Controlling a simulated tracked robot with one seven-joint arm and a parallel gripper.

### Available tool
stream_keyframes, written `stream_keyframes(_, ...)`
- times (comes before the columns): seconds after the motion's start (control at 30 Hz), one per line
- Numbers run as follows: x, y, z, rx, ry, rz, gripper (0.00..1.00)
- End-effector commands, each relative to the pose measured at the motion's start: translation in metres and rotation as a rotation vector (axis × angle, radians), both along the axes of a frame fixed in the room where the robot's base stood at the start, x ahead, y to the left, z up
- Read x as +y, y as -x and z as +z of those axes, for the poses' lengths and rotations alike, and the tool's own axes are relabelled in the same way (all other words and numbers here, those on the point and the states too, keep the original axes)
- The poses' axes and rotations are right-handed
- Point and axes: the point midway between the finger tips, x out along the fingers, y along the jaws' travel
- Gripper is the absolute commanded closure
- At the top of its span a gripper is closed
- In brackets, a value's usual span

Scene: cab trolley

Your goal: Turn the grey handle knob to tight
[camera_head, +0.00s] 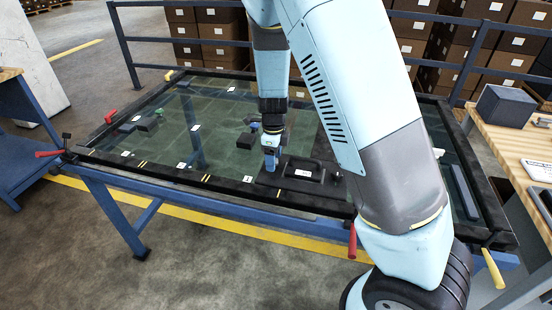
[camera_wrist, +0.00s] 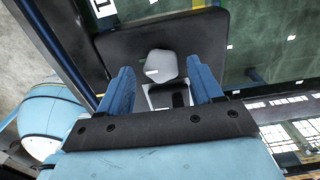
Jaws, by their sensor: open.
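The grey knob (camera_wrist: 160,66), with a small white mark on its face, sits on a black plate (camera_wrist: 95,38) in the wrist view. Below it in that view is a light bracket with a dark slot (camera_wrist: 180,98). My gripper (camera_wrist: 161,70) is open, with one blue finger on each side of the knob. Small gaps seem to show between knob and fingers; I cannot tell whether either touches. In the head view my gripper (camera_head: 271,158) points down at the left part of the black plate (camera_head: 268,182), and the knob is hidden there.
The plate lies on a glass panel (camera_head: 215,105) in a black-edged frame on a blue trolley (camera_head: 125,210). Red (camera_head: 352,240) and yellow (camera_head: 493,268) handles stick out at the edges. Small dark blocks (camera_head: 246,141) lie on the glass. A wooden bench (camera_head: 510,148) stands at right.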

Motion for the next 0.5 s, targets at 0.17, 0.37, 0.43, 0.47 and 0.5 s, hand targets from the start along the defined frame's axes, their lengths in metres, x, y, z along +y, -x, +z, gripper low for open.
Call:
stream_keyframes(0.17,0.001,0.000,0.018,-0.003,-0.002,0.003,0.35)
stream_keyframes(0.37,0.001,0.000,0.057,-0.004,-0.003,0.002,0.35)
stream_keyframes(0.43,0.001,0.000,0.071,-0.003,-0.003,0.002,0.35)
stream_keyframes(0.47,0.001,0.000,0.077,-0.003,-0.003,0.002,0.35)
stream_keyframes(0.5,0.001,0.001,0.085,-0.003,-0.002,0.003,0.35)
